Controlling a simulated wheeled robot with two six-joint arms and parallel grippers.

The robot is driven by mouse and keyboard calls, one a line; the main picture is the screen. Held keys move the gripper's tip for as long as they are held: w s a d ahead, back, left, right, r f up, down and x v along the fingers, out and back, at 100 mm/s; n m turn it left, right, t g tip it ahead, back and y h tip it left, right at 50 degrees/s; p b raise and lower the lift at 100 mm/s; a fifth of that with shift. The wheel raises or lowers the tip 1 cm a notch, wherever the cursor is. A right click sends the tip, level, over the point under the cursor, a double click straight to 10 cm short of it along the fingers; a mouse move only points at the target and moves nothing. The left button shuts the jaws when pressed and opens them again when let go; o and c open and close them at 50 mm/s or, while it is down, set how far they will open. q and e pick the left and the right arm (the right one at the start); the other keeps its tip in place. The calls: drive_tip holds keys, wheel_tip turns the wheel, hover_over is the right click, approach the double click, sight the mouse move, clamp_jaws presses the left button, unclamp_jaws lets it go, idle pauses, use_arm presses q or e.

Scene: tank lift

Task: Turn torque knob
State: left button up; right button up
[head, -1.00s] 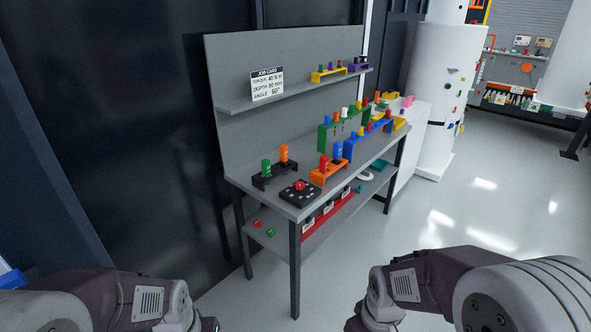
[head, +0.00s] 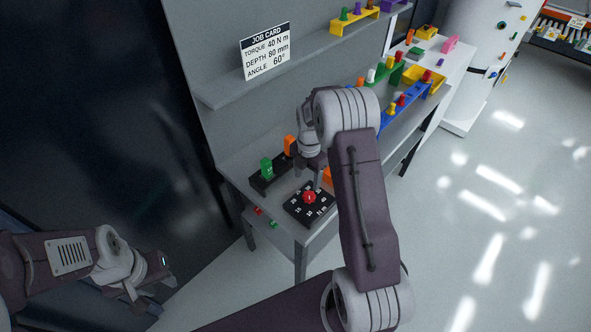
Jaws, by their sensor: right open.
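The torque knob (head: 309,198) is a red knob on a black square dial plate (head: 297,213) with white numbers around it, lying on the workbench's near end. The job card (head: 265,51) on the upper shelf reads torque 40 N m, depth 80 mm, angle 60°. My right gripper (head: 317,184) points down just behind and above the knob, open. Whether its fingers touch the knob is too small to tell.
A black holder (head: 262,184) with green and orange tools stands left of the dial plate. An orange holder (head: 327,177) is mostly hidden behind my right arm. Blue and yellow holders (head: 392,118) fill the bench farther back. Open floor (head: 490,240) lies to the right.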

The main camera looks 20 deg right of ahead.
sight(309, 196)
drive_tip(key=shift+s+r, duration=0.3)
drive_tip(key=shift+s, duration=0.25)
drive_tip(key=shift+s+r, duration=0.25)
drive_tip(key=shift+s, duration=0.25)
drive_tip(key=shift+s+a+f, duration=0.1)
drive_tip(key=shift+s+f, duration=0.05)
drive_tip(key=shift+s, duration=0.15)
drive_tip(key=f, duration=0.2)
drive_tip(key=f+p, duration=0.1)
drive_tip(key=f, duration=0.2)
drive_tip(key=w+f, duration=0.1)
drive_tip(key=f, duration=0.2)
drive_tip(key=shift+d+p, duration=0.2)
drive_tip(key=shift+p, duration=0.2)
drive_tip(key=shift+s+a+f, duration=0.1)
drive_tip(key=shift+s+f, duration=0.05)
drive_tip(key=shift+f, duration=0.25)
use_arm(q)
drive_tip(key=r, duration=0.1)
drive_tip(key=s, duration=0.1)
drive_tip(key=r, duration=0.1)
drive_tip(key=shift+s+a+r, duration=0.25)
drive_tip(key=shift+s+r, duration=0.1)
drive_tip(key=shift+w, duration=0.1)
use_arm(e)
drive_tip(key=shift+f, duration=0.1)
use_arm(q)
drive_tip(key=shift+d, duration=0.1)
use_arm(e)
clamp_jaws()
